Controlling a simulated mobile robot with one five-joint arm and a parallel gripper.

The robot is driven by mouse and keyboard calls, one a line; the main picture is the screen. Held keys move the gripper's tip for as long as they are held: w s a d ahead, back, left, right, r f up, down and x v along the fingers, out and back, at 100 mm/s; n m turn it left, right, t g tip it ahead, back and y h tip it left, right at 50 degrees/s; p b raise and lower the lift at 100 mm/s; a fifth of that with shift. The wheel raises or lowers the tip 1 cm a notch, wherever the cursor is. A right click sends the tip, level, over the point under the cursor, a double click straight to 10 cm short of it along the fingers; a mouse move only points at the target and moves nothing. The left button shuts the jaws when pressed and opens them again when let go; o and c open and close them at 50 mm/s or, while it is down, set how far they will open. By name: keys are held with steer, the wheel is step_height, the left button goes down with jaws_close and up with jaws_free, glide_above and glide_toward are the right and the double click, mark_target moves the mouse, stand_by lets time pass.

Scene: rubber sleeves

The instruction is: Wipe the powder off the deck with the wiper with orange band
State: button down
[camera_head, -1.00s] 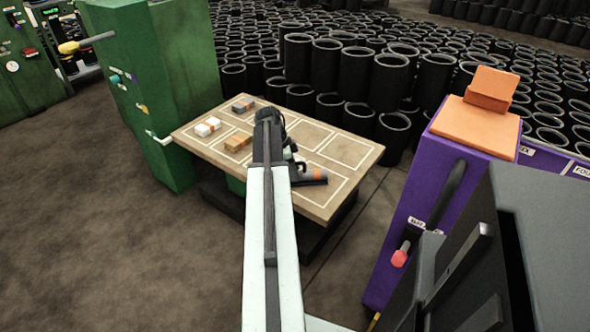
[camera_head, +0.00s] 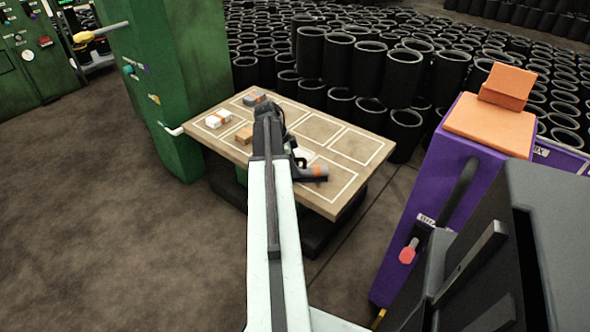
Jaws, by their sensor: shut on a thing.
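My gripper (camera_head: 297,162) is at the far end of my arm, over the right part of the tan deck (camera_head: 262,152), which is marked with white outlined panels. It is shut on a dark grey wiper with an orange band (camera_head: 319,173), which sticks out to the right. My arm hides part of the gripper and the deck. I cannot tell whether the wiper touches the deck. A small pale patch (camera_head: 304,155), perhaps the powder, shows just beyond the wiper, partly hidden.
A white block (camera_head: 213,122), a tan block (camera_head: 243,136) and a dark grey block (camera_head: 250,100) lie on the deck's left side. A green cabinet (camera_head: 165,90) stands left, a purple stand (camera_head: 455,160) right. Black sleeves (camera_head: 340,65) crowd behind. Floor at left is clear.

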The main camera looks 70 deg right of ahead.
steer(key=shift+s+d, duration=0.2)
steer(key=shift+d, duration=0.6)
steer(key=shift+s+d, duration=0.2)
steer(key=shift+d, duration=0.6)
steer(key=shift+d, duration=0.15)
steer(key=shift+s+d, duration=0.4)
steer(key=shift+d, duration=1.1)
steer(key=shift+s+d, duration=0.45)
steer(key=shift+d, duration=1.05)
steer(key=shift+s+d, duration=0.4)
steer(key=shift+d, duration=1.1)
steer(key=shift+d, duration=0.1)
steer(key=shift+s+d+r, duration=0.1)
steer(key=shift+s+d, duration=0.1)
steer(key=shift+d, duration=0.55)
steer(key=shift+s+d, duration=0.2)
steer(key=shift+d, duration=0.5)
steer(key=shift+w+d, duration=0.25)
steer(key=shift+w, duration=0.8)
steer(key=shift+w+a, duration=0.55)
steer(key=shift+a, duration=1.55)
steer(key=shift+w+a, duration=0.5)
steer(key=shift+a, duration=1.55)
steer(key=shift+w+a, duration=0.55)
steer(key=shift+a, duration=1.55)
steer(key=shift+a, duration=0.1)
